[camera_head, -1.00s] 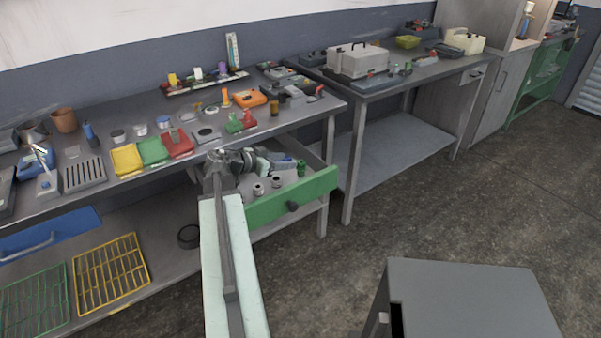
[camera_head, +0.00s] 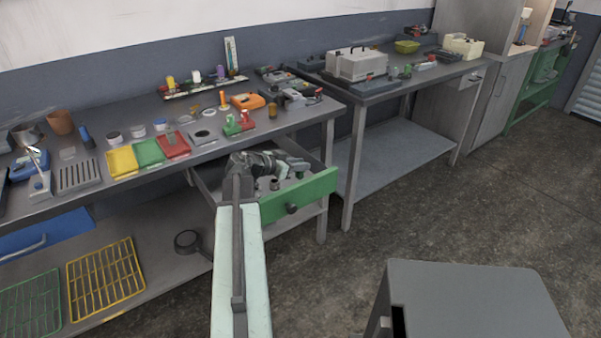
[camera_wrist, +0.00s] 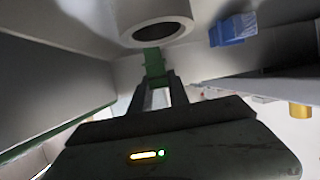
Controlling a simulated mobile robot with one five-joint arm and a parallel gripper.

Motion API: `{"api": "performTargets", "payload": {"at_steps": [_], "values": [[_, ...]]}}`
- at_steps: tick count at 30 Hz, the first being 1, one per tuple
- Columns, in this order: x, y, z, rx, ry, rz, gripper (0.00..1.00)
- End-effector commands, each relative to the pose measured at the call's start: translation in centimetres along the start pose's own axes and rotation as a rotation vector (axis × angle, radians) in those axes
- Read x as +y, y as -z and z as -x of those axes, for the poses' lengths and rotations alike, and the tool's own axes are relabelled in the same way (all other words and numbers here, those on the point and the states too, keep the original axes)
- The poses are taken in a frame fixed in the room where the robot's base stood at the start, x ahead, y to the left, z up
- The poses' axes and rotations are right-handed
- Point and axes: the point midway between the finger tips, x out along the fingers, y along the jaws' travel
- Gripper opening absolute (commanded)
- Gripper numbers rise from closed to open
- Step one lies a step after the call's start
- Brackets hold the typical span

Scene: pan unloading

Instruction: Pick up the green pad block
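In the wrist view a green block (camera_wrist: 153,62) shows just at the tips of my gripper (camera_wrist: 157,80); I take it for the green pad block. The two fingers stand apart with a bright gap between them, and I see no clear grip on the block. In the head view my gripper (camera_head: 298,168) reaches low into the open drawer with the green front (camera_head: 310,193). The arm and gripper cover much of the drawer's inside, so the block cannot be made out there.
In the wrist view a pale ring-shaped part (camera_wrist: 125,38) is close above the block, and a blue part (camera_wrist: 233,28) lies to the right. A small yellow cylinder (camera_wrist: 300,110) is at the right edge. The workbench top (camera_head: 225,160) overhangs the drawer at the left.

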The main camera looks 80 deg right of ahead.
Motion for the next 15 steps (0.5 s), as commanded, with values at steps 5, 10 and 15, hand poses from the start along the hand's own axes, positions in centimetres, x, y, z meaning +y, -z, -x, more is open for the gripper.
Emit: {"api": "performTargets", "payload": {"at_steps": [5, 10, 15], "values": [[0.0, 0.0, 0.0, 0.0, 0.0, 0.0, 0.0], [0.0, 0.3, 0.1, 0.0, -0.001, 0.0, 0.0], [0.1, 2.3, 0.9, 0.0, -0.001, 0.0, 0.0]]}}
